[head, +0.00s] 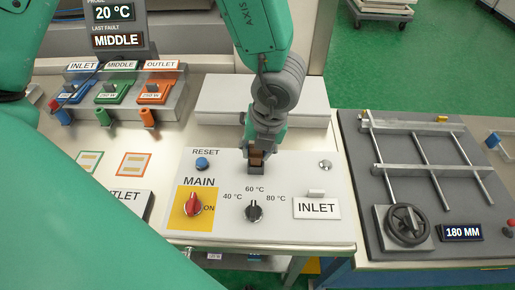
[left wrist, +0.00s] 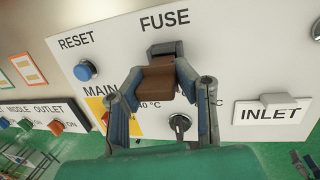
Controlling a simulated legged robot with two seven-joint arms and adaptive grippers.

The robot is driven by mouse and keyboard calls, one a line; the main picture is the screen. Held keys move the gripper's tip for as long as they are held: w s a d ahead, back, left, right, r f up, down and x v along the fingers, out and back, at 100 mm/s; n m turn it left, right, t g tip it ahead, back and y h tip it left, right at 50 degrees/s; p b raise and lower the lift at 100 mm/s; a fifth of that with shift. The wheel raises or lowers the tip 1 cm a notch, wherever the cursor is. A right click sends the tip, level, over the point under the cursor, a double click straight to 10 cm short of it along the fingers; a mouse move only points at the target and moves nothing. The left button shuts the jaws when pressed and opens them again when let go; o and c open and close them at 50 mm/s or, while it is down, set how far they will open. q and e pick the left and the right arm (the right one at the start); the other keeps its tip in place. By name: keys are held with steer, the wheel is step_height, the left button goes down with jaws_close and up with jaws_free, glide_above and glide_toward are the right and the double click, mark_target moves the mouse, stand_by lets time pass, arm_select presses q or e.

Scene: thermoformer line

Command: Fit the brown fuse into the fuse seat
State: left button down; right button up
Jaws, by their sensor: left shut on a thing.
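My left gripper (head: 257,152) is over the upper middle of the white control panel, pointing down at it. It is shut on the brown fuse (head: 256,159). The fuse also shows between both fingers in the left wrist view (left wrist: 157,82). The dark grey fuse seat (head: 257,169) is right at the fuse, and in the left wrist view the seat (left wrist: 166,48) shows beyond the fuse, under the FUSE label. The fingers and fuse hide part of the seat. I cannot tell whether the fuse is inside it or only against it. My right gripper is not in view.
Close around on the panel are a blue reset button (head: 202,163), a red main switch (head: 193,204), a black temperature knob (head: 254,210) and an INLET plate (head: 316,208). A grey box (head: 220,95) lies behind. A frame with a handwheel (head: 407,224) stands right.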

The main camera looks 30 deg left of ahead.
arm_select(q)
steer(key=shift+f+b, duration=0.5)
steer(key=shift+f, duration=0.15)
steer(key=c, duration=1.2)
jaws_free()
steer(key=v, duration=1.2)
steer(key=shift+w, duration=0.1)
steer(key=shift+f, duration=0.15)
